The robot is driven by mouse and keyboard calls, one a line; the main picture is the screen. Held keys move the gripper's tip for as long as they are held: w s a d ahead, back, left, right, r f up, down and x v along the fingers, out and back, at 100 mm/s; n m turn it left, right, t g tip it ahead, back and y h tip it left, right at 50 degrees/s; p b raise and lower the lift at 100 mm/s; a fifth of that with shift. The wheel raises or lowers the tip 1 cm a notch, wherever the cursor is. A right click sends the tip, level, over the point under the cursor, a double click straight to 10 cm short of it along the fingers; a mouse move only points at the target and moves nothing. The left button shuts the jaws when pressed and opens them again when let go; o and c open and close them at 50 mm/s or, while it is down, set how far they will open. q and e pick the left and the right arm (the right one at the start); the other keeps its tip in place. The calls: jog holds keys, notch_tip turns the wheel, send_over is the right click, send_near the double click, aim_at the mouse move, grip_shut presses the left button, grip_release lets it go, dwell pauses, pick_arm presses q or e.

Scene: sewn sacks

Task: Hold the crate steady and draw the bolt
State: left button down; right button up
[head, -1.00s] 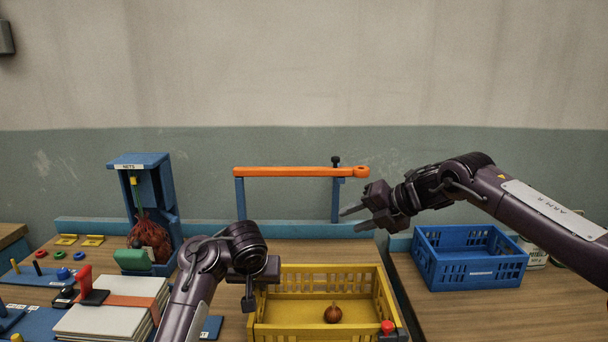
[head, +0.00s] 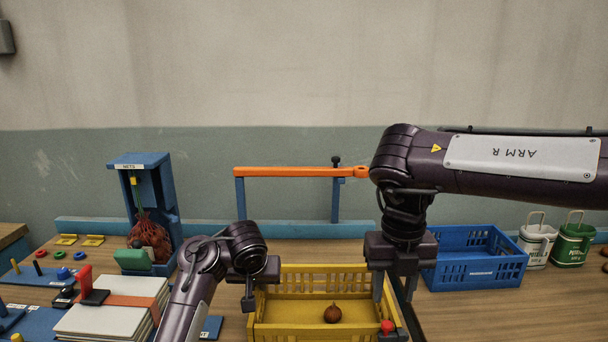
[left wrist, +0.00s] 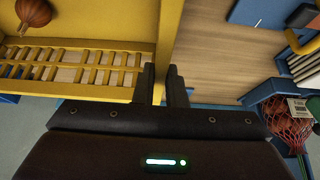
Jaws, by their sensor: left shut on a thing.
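The yellow crate (head: 318,331) stands in front of me with one brown onion (head: 332,313) in it. The bolt's red knob (head: 387,326) sits on a dark fitting at the crate's near right corner. My left gripper (head: 249,298) is shut on the crate's left wall; in the left wrist view its fingers (left wrist: 163,88) straddle the yellow rim (left wrist: 167,40). My right gripper (head: 394,288) points down above and just behind the red knob, its two fingers apart and empty. It does not visibly touch the knob.
A blue crate (head: 474,276) stands to the right, with two lidded pots (head: 537,244) beside it. An orange bar (head: 290,172) on blue posts stands behind the yellow crate. A blue net stand (head: 153,185) and strapped white boards (head: 105,324) are at the left.

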aim_at(386, 323)
jog(key=shift+f, duration=3.55)
jog(key=c, duration=0.9)
jog(key=shift+o, duration=0.2)
jog(key=shift+a, duration=0.15)
jog(key=shift+w+a, duration=0.1)
jog(key=shift+a, duration=1.5)
jog(key=o, duration=0.9)
jog(key=shift+c, duration=0.2)
